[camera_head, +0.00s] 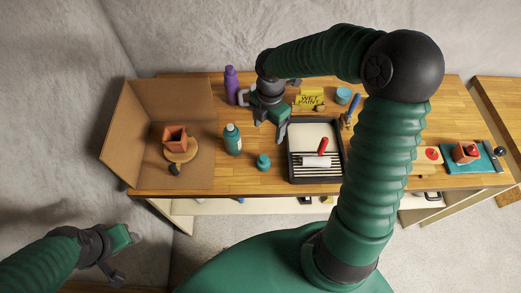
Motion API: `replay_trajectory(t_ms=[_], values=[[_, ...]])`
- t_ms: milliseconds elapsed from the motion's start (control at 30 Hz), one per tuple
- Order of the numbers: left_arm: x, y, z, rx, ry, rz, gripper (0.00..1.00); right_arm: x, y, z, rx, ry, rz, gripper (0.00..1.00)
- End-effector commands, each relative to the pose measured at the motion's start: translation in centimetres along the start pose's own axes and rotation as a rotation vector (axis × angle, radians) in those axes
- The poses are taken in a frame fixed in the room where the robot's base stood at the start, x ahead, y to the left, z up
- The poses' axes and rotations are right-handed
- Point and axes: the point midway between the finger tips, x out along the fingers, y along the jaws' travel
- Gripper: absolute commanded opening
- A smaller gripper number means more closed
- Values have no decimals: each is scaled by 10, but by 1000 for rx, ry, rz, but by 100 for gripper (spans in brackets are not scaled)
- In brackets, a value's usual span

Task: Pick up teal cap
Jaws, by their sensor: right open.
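A small teal cap-shaped piece (263,161) stands on the wooden workbench (235,183), left of the black paint tray (317,178). A teal bottle (232,141) stands upright just behind and left of it. A round light-blue piece (343,95) lies farther back, beside the yellow sign. My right gripper (271,130) is open and empty. It hangs over the bench, behind the teal cap and apart from it in the picture. My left gripper (128,258) is low at the left, off the bench; its fingers look spread and empty.
A cardboard booth (130,133) holds an orange pot (174,137) on a round stand. The tray holds a red-handled roller (322,147). A yellow wet paint sign (310,98) stands at the back. Bare bench lies around the cap.

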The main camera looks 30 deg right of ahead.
Motion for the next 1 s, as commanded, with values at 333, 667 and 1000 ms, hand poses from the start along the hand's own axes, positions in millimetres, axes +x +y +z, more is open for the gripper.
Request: replay_trajectory(t_ms=[333,667,1000], values=[[6,0,2,-1,-2,0,47,83,4,-9,-20,0,-9,70],[4,0,1,-1,-1,0,47,128,4,-12,-18,-2,-8,70],[2,0,1,0,-1,0,47,167,5,-16,-15,-4,-5,70]])
